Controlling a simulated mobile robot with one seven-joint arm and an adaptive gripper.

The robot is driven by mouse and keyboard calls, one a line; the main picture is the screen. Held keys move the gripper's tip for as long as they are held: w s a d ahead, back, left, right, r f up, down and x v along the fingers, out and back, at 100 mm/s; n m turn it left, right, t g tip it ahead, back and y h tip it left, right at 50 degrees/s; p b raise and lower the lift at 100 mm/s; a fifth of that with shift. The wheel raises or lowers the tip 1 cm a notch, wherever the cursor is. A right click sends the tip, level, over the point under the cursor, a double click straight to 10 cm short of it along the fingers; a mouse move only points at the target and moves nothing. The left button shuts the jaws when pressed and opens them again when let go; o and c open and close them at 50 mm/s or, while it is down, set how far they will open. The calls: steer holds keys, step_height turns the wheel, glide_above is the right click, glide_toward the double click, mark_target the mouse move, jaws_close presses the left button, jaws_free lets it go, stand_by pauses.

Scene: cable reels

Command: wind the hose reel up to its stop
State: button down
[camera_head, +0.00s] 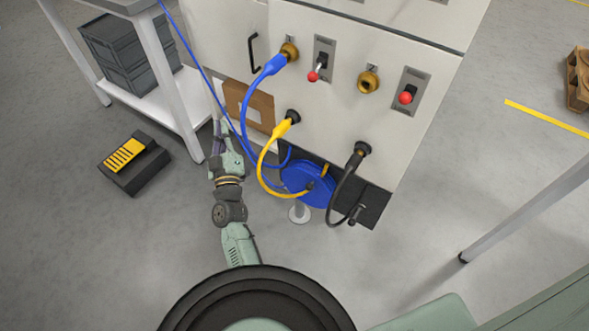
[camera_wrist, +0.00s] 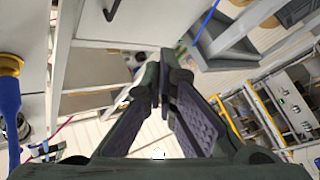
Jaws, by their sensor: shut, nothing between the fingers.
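The blue reel (camera_head: 316,190) is low in front of the white cabinet (camera_head: 330,110), on a short pale stand (camera_head: 299,213). A yellow hose (camera_head: 264,172) crosses its face and runs up to a port on the cabinet. A blue hose (camera_head: 245,104) hangs from a brass fitting and drops toward the reel. My gripper (camera_head: 218,126) is left of the reel, near the cabinet's left edge and apart from the reel. In the wrist view its fingers (camera_wrist: 167,62) are closed together with nothing held. The reel does not clearly show in that view.
A black cable (camera_head: 343,193) hangs right of the reel. Two red-knobbed levers (camera_head: 313,76) (camera_head: 406,97) are on the cabinet front. A white bench (camera_head: 165,75) with a grey crate (camera_head: 125,55) stands left. A black and yellow pedal (camera_head: 130,160) lies on the floor.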

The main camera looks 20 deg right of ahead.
mark_target(307, 174)
steer(key=s+d+f+m+g+h, duration=0.1)
steer(key=s+d+f+g+h, duration=0.35)
steer(key=s+f, duration=0.4)
steer(key=s+d+f+m+g+h, duration=0.1)
steer(key=s+d+f+g+h, duration=0.35)
steer(key=f, duration=0.65)
steer(key=shift+t, duration=0.6)
steer(key=w+d+b, duration=0.1)
steer(key=d+b, duration=0.1)
steer(key=d, duration=0.1)
steer(key=w+d+b, duration=0.1)
steer(key=d+b, duration=0.2)
steer(key=w+d+b, duration=0.1)
steer(key=d+b, duration=0.2)
steer(key=shift+w+f, duration=0.2)
steer(key=shift+f, duration=0.2)
steer(key=shift+s+d+f+b, duration=0.15)
steer(key=shift+s+d+b, duration=0.15)
steer(key=shift+s+b, duration=0.5)
steer(key=shift+w, duration=0.1)
steer(key=shift+m, duration=0.3)
steer(key=shift+s+d+m+h, duration=0.2)
steer(key=shift+s+m+h, duration=0.05)
steer(key=shift+m+h, duration=0.05)
steer(key=shift+s+d+p, duration=0.15)
steer(key=shift+p, duration=0.15)
